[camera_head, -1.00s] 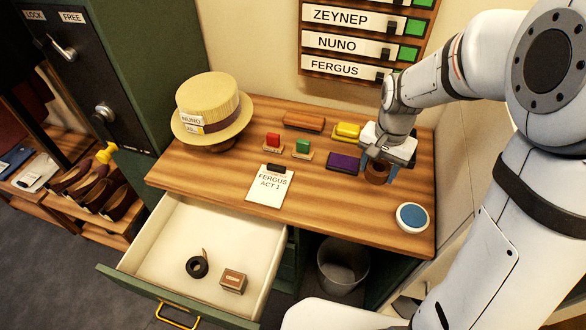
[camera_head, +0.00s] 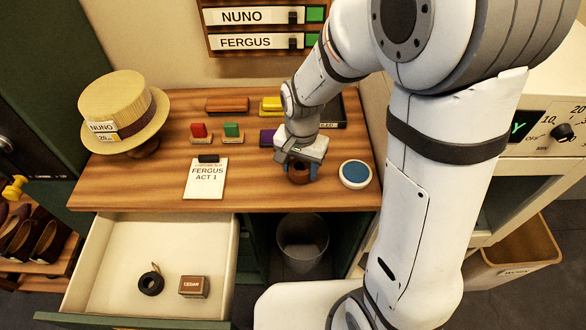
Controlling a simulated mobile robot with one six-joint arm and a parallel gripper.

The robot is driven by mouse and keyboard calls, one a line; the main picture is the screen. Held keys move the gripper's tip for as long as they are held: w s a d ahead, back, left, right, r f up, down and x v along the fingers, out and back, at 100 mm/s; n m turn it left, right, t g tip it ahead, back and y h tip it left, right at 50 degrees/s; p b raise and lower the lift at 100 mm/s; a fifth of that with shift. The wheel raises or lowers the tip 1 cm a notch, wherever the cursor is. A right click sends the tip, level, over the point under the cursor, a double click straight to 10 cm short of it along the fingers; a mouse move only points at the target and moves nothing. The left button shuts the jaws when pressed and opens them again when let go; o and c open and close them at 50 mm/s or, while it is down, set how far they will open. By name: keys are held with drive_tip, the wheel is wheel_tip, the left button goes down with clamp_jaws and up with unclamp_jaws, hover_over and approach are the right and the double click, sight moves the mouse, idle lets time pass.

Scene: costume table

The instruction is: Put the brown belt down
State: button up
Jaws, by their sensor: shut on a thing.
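The brown belt (camera_head: 299,175) is a small coiled brown ring at the right part of the wooden table (camera_head: 240,195). My gripper (camera_head: 300,172) points down over it and is shut on it, with blue fingertips on either side. The belt is at or just above the table top; I cannot tell whether it touches.
A straw hat (camera_head: 120,105) stands at the left. Red (camera_head: 199,130) and green (camera_head: 232,130) stamps, a purple block (camera_head: 268,137) and a FERGUS clipboard (camera_head: 205,178) lie between. The open drawer (camera_head: 120,240) holds a black coil (camera_head: 151,282) and a CEDAR box (camera_head: 194,286). A bin (camera_head: 303,240) stands below.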

drive_tip(key=shift+f, duration=0.7)
drive_tip(key=shift+f, duration=0.1)
drive_tip(key=shift+f, duration=0.15)
drive_tip(key=o, duration=1.1)
drive_tip(key=shift+c, duration=0.2)
